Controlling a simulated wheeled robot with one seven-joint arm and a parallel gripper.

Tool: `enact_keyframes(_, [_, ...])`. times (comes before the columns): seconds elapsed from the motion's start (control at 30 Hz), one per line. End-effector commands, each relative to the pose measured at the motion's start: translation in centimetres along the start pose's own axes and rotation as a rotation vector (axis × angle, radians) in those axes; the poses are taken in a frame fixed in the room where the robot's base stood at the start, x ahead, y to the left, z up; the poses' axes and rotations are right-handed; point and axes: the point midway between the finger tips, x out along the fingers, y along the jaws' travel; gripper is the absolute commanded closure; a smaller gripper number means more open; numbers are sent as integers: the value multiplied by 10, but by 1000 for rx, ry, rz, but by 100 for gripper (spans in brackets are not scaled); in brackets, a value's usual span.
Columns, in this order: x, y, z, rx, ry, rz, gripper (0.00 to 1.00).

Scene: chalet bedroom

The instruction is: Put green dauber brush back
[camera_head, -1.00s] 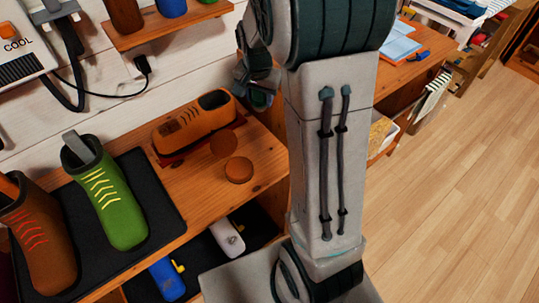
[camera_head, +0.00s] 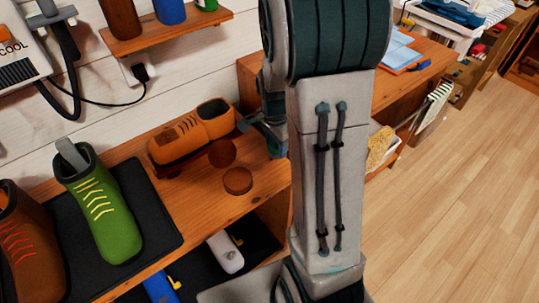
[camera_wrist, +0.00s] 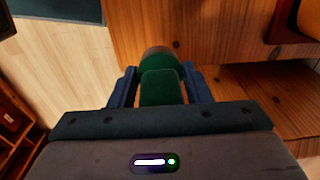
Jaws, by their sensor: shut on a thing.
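The green dauber brush (camera_wrist: 160,88) is between the two dark fingers of my gripper (camera_wrist: 160,90) in the wrist view. My gripper is shut on it, above the edge of the wooden bench (camera_wrist: 225,30). In the head view my arm hides most of the gripper and the brush. Part of the gripper shows to the right of the orange shoe (camera_head: 192,135), above the bench top.
A green boot (camera_head: 105,215) and a brown boot (camera_head: 25,245) stand on a dark mat (camera_head: 150,205). Round brown pieces, one of them a disc (camera_head: 238,180), lie by the orange shoe. Bottles stand on a wall shelf (camera_head: 160,35). Open floor (camera_head: 450,200) lies to the right.

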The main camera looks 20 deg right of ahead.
Motion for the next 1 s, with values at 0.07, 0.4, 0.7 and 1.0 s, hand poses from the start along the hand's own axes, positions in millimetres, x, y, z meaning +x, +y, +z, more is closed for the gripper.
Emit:
enact_keyframes(0.07, [7,-9,7,-3,0,1,83])
enact_keyframes(0.4, [35,-15,13,0,0,2,83])
enact_keyframes(0.7, [51,-15,14,-1,0,-1,83])
enact_keyframes(1.0, [54,-14,14,-1,0,0,34])
